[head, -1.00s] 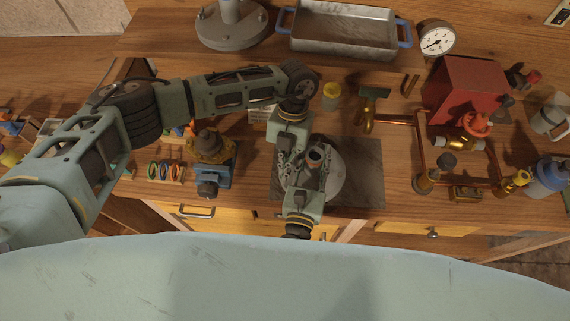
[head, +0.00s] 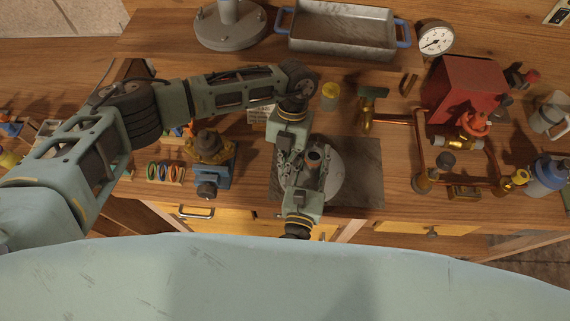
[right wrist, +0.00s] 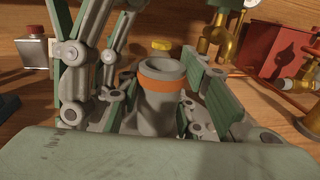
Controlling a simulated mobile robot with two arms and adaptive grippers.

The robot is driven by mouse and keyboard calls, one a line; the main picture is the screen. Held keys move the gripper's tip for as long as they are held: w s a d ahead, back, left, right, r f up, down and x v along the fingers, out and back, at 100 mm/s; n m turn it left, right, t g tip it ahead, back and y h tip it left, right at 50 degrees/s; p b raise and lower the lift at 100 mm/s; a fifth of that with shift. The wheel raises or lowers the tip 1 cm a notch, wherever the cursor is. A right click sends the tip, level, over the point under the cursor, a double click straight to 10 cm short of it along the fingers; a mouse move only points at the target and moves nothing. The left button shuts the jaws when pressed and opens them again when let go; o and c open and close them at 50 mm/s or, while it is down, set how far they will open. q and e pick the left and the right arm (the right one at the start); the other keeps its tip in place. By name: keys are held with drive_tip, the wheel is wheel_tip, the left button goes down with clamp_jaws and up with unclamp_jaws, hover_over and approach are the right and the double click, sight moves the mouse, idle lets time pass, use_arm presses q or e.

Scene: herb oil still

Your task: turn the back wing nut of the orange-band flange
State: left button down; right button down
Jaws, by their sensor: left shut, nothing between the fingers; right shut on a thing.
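The orange-band flange has a grey upright neck (head: 314,156) on a round grey base (head: 335,174) in the head view. In the right wrist view its orange band (right wrist: 162,82) circles the neck below the open top. My right gripper (head: 309,164) comes from the near side with its fingers around the neck, shut on it. My left gripper (head: 288,166) reaches in from the far side. It is shut and empty, close beside the neck on the left. Its links also show in the right wrist view (right wrist: 112,55). The back wing nut is hidden or cannot be told among the fingers.
A dark slab (head: 362,180) lies under the flange. A yellow-lidded jar (head: 330,92) stands behind it. Copper pipework (head: 395,119) and a red box (head: 466,90) are on the right. A blue clamp stand (head: 212,178) is on the left, near the left arm.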

use_arm(q)
drive_tip(key=shift+w, duration=0.9)
use_arm(e)
drive_tip(key=shift+a, duration=0.1)
use_arm(q)
drive_tip(key=s, duration=0.5)
drive_tip(key=shift+a, duration=0.3)
drive_tip(key=v, duration=1)
drive_tip(key=shift+a, duration=0.1)
use_arm(e)
drive_tip(key=c, duration=1.1)
unclamp_jaws()
drive_tip(key=s, duration=0.4)
drive_tip(key=s+a, duration=0.1)
drive_tip(key=s, duration=0.6)
drive_tip(key=shift+s+a, duration=0.3)
drive_tip(key=shift+s, duration=0.1)
